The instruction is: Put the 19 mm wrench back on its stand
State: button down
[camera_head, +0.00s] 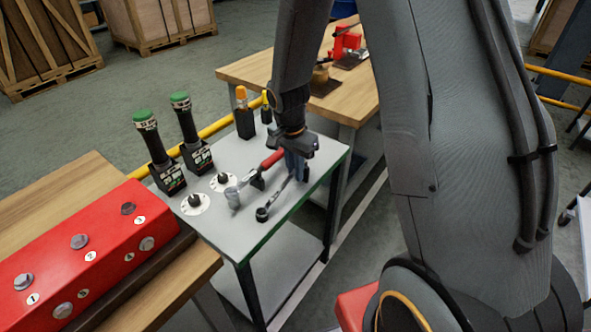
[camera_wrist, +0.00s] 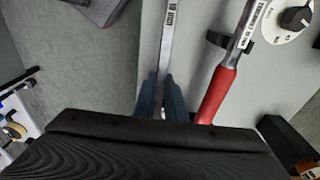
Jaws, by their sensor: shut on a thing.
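My gripper (camera_head: 297,170) points down over the right part of the grey table. Its blue fingers (camera_wrist: 162,98) are shut on a silver wrench (camera_wrist: 168,45), which carries a small label too small to read. In the head view the wrench (camera_head: 279,193) slants from my fingers toward the table's front edge. A small dark round piece (camera_head: 262,214) shows at its far end; I cannot tell whether this is the wrench's end or a stand. I cannot tell whether the wrench touches the table. My fingers hide its near end.
A red-handled torque wrench (camera_head: 271,160) rests close by on the left, on a black holder (camera_head: 257,181). Two dials (camera_head: 194,203), two green-capped tools (camera_head: 147,125) and yellow- and orange-handled drivers (camera_head: 242,105) stand farther left and back. A red block (camera_head: 100,245) lies on the wooden bench.

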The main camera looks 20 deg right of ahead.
jog(key=shift+f, duration=0.35)
jog(key=c, duration=1.7)
grip_release()
jog(key=shift+s+a+r+b, duration=0.1)
jog(key=shift+r+b, duration=0.15)
jog(key=shift+r, duration=1.05)
jog(key=shift+s+a+r+b, duration=0.15)
jog(key=shift+r+b, duration=0.1)
jog(key=shift+r, duration=1.1)
jog(key=shift+s+a+r+b, duration=0.1)
jog(key=shift+r+b, duration=0.15)
jog(key=shift+r, duration=1.05)
jog(key=s+n, duration=0.3)
jog(key=s, duration=0.2)
jog(key=s+r+n, duration=0.1)
jog(key=s+n, duration=0.3)
jog(key=s, duration=0.2)
jog(key=s+r+n+y, duration=0.1)
jog(key=s+n, duration=0.2)
jog(key=s, duration=0.2)
jog(key=shift+s+d+n, duration=0.35)
jog(key=shift+n, duration=0.05)
